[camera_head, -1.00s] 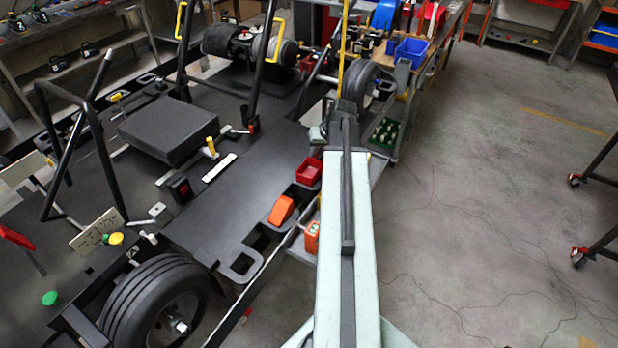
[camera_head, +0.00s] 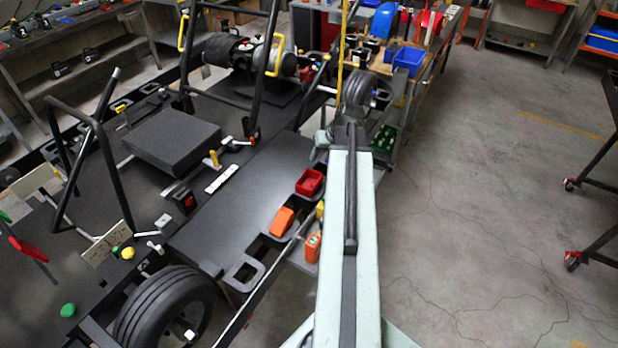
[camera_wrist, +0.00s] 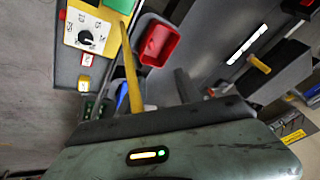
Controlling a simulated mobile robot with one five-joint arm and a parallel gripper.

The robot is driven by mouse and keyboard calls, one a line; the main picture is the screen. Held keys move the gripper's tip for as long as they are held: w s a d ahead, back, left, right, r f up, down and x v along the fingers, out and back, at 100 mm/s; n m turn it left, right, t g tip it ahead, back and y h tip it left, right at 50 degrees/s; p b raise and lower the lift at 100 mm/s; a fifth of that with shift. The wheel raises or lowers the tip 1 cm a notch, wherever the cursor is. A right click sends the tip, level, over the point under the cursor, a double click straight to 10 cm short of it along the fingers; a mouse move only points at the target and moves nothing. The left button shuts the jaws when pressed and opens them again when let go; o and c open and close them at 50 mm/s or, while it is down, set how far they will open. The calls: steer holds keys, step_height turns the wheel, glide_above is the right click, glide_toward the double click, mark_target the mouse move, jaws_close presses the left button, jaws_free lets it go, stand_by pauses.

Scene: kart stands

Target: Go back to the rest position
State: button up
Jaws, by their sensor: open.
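My arm reaches forward from the bottom centre of the head view. My gripper (camera_wrist: 158,82) is at its far end; in the wrist view its jaws are open, with nothing seen held between them. The jaw tips are hard to make out in the head view. Past the jaws, the wrist view shows a red bin (camera_wrist: 160,42) and a control box with a black knob (camera_wrist: 92,34). In the head view the red bin (camera_head: 310,182) sits just left of my arm, at the edge of the black kart stand (camera_head: 240,205).
An orange block (camera_head: 282,220) and an orange box (camera_head: 313,246) lie close left of my arm. A wheel (camera_head: 165,307) stands at the lower left. A workbench with a blue bin (camera_head: 409,59) is beyond. Bare floor (camera_head: 480,220) lies to the right, with dark carts at its edge.

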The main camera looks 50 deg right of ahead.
steer(key=shift+s+r, duration=0.2)
steer(key=shift+r, duration=0.05)
stand_by(0.3)
steer(key=w+a+f+n+y+b, duration=0.15)
steer(key=w+a, duration=0.35)
steer(key=a, duration=0.6)
steer(key=w+a+f+n+g+b, duration=0.1)
steer(key=w+a+f+n+b, duration=0.3)
steer(key=a, duration=0.6)
steer(key=w+a+n+y+p, duration=0.1)
steer(key=w+a, duration=0.5)
steer(key=a, duration=0.5)
steer(key=s+a+f+n+g+b, duration=0.1)
steer(key=s+a+f, duration=0.1)
steer(key=a, duration=0.6)
steer(key=s+a+f+n+g+b, duration=0.1)
steer(key=s+a, duration=0.1)
steer(key=a, duration=0.5)
steer(key=s+m+g+h, duration=0.1)
steer(key=s, duration=0.1)
steer(key=s+m+g+h, duration=0.1)
steer(key=s, duration=0.1)
steer(key=shift+s+d+f, duration=0.15)
